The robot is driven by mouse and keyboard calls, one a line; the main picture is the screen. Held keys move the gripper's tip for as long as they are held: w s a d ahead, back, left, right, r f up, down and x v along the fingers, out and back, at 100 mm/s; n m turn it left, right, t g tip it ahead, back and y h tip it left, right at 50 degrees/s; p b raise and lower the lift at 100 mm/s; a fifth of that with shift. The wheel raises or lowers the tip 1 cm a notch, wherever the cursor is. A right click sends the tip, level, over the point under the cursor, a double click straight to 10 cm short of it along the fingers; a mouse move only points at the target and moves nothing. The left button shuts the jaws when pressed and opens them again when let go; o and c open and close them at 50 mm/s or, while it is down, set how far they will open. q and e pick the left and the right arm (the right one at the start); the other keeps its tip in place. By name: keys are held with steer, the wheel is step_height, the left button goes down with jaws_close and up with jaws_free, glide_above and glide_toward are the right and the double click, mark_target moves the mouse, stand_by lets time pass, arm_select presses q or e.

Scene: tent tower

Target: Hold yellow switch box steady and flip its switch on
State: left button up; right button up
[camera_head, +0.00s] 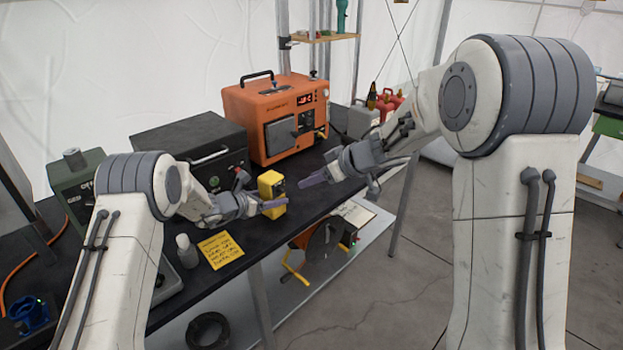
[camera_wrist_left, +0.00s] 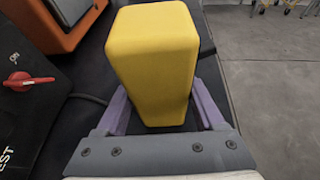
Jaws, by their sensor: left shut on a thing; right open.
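The yellow switch box (camera_head: 271,186) stands upright on the black table near its front edge. It also fills the middle of the left wrist view (camera_wrist_left: 153,60). My left gripper (camera_head: 272,205) is shut on the box, with one purple finger on each side of it. The switch itself is too small to make out in the head view, and the left wrist view shows only plain yellow faces.
Behind the box on the black table (camera_head: 210,279) stand an orange machine (camera_head: 277,115) and a black case (camera_head: 190,140). A red knob (camera_wrist_left: 24,81) shows left of the box. Open floor lies right.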

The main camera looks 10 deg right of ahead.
arm_select(q)
steer(key=o, duration=1.6)
